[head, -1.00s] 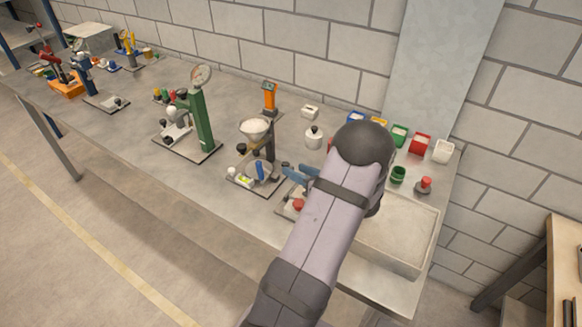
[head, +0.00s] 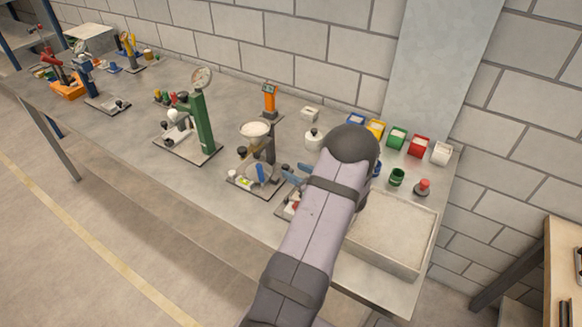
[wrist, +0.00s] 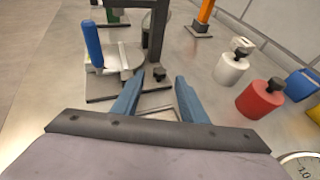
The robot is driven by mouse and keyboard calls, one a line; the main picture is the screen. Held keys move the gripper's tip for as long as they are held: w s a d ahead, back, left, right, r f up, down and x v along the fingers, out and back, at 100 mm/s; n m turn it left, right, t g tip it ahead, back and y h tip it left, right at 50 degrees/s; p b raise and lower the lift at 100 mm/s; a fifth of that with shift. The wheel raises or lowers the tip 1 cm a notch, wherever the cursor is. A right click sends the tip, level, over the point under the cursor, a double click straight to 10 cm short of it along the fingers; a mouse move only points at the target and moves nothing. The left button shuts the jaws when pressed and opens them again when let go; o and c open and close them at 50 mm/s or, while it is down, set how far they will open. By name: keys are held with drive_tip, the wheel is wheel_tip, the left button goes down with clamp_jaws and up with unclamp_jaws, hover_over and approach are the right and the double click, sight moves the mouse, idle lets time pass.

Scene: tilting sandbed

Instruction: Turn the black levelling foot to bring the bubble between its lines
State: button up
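The sandbed stand has a pale funnel (head: 255,129) on a dark post, a flat base and a blue cylinder (head: 261,172). A yellow-green bubble vial (head: 244,181) lies near its front left; the bubble and lines are too small to read. In the wrist view, a small black knob (wrist: 159,73), apparently the black levelling foot, sits at the base beside the dark post. My gripper (wrist: 160,77) is open, its blue fingers pointing at this knob, one to each side. Whether the fingers reach or touch it cannot be told. The gripper (head: 296,173) also shows right of the stand in the head view.
A white canister (wrist: 233,65) and a red canister (wrist: 262,97) stand right of my gripper. An orange post (head: 269,98) stands behind, and a green gauge stand (head: 202,125) to the left. A sand tray (head: 424,250) and coloured bins (head: 398,137) lie to the right.

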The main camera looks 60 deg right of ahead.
sight(287, 167)
drive_tip(key=shift+p+x, duration=0.5)
drive_tip(key=shift+x, duration=1.15)
drive_tip(key=shift+c, duration=0.3)
clamp_jaws()
drive_tip(key=shift+f+y+b, duration=0.1)
drive_tip(key=shift+y+b, duration=0.2)
drive_tip(key=shift+b, duration=0.05)
drive_tip(key=shift+d+n+y+b, duration=0.2)
drive_tip(key=shift+n+y+b, duration=0.3)
drive_tip(key=shift+n+b, duration=0.2)
drive_tip(key=shift+t, duration=0.3)
